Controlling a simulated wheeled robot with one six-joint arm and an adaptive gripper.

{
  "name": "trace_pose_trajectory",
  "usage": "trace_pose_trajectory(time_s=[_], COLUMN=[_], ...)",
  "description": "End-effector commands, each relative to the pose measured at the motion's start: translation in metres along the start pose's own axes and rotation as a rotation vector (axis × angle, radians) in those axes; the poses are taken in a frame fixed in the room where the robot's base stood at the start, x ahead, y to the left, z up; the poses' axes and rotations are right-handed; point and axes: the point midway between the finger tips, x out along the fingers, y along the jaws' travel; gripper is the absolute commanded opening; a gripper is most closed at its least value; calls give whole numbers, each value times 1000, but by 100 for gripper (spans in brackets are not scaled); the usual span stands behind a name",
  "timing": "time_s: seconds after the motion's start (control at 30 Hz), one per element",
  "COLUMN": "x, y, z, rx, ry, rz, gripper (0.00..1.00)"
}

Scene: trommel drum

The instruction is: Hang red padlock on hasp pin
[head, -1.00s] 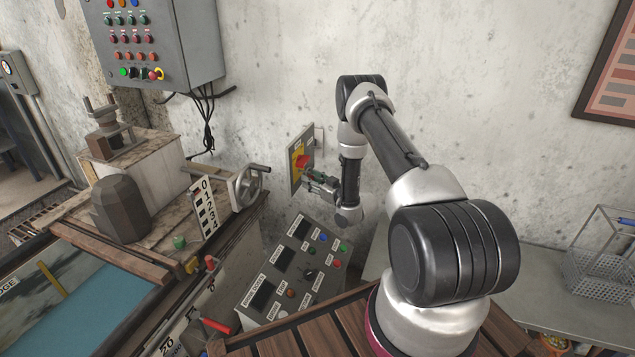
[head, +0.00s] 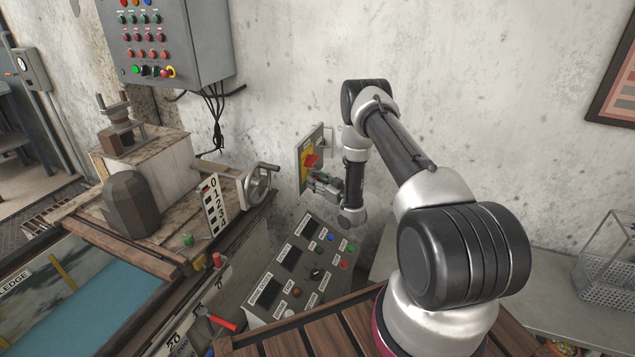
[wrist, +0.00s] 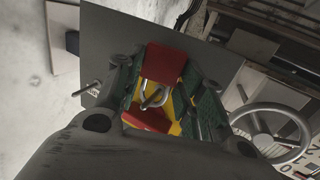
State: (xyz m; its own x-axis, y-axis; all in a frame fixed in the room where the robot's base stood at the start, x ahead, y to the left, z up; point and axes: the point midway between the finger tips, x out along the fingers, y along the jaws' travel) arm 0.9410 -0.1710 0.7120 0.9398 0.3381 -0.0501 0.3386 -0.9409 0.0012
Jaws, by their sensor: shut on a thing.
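The red padlock (wrist: 165,62) is between the fingers of my gripper (wrist: 168,82) in the wrist view, with its silver shackle (wrist: 143,92) towards the switch plate. My gripper is shut on it. A metal pin (wrist: 154,101) shows at the shackle's loop; I cannot tell whether it passes through the loop. The yellow plate and red switch handle (wrist: 146,118) lie just behind. In the head view my gripper (head: 323,184) is close in front of the grey wall plate with the red switch (head: 311,162). The padlock cannot be made out clearly there.
A second rod (wrist: 88,88) sticks out from the grey plate (wrist: 98,42) in the wrist view. A handwheel (head: 259,186) is left of the switch. A sloped control console (head: 300,270) stands below my gripper. A control cabinet (head: 170,40) hangs upper left.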

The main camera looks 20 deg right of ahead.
Motion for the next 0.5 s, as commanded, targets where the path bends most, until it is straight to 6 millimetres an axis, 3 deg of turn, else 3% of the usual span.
trace_pose_trajectory(time_s=[0.03, 0.17, 0.5], x=[0, 0, -2], y=[0, 0, 0], z=[0, 0, 0], rx=[0, 0, 0], ry=[1, 0, -1], rz=[0, 0, 0], gripper=[42, 64, 64])
